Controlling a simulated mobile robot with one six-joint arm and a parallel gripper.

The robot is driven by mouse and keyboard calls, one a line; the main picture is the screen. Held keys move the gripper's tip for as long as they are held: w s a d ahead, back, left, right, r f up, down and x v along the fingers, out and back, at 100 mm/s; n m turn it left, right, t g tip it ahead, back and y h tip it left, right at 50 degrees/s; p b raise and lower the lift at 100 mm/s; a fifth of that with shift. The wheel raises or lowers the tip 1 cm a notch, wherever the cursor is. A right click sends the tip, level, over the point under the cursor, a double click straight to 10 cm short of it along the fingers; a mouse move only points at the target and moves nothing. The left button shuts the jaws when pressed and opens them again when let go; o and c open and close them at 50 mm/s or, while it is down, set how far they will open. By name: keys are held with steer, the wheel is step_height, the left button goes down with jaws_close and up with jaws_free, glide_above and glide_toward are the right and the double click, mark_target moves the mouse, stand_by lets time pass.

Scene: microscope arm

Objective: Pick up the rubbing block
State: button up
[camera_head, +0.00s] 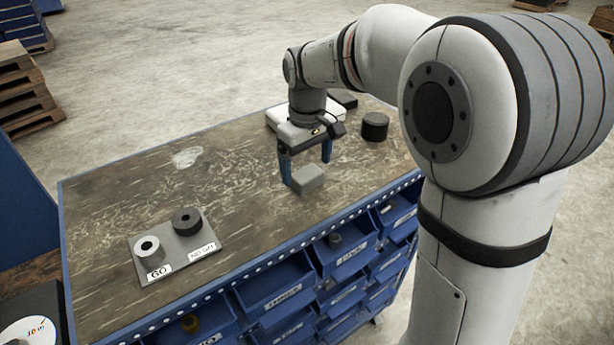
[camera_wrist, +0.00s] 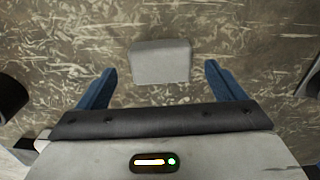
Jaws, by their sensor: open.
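The rubbing block looks to be the light grey block (camera_head: 308,178) lying on the worn bench top. In the wrist view the grey block (camera_wrist: 160,62) lies flat at the upper middle, just beyond the fingertips and centred between them. My gripper (camera_head: 306,172) has two blue fingers, open and empty, pointing down close to the block. In the wrist view the fingers of my gripper (camera_wrist: 161,75) stand wide apart, wider than the block. I cannot tell the exact height of the fingertips above the bench.
A grey plate (camera_head: 178,262) labelled GO and NO-GO holds a light ring (camera_head: 148,250) and a dark ring (camera_head: 186,221). A black cylinder (camera_head: 375,126) stands right of the gripper. Blue bins (camera_head: 275,287) line the bench's front.

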mark_target(307, 173)
steer(key=shift+s+f, duration=0.1)
steer(key=shift+f, duration=1.45)
steer(key=shift+c, duration=0.2)
steer(key=c, duration=1.1)
steer(key=shift+r, duration=0.1)
step_height(307, 173, up, 10)
steer(key=shift+b, duration=0.3)
steer(key=o, duration=0.5)
steer(key=c, duration=0.3)
steer(key=shift+s+a, duration=0.1)
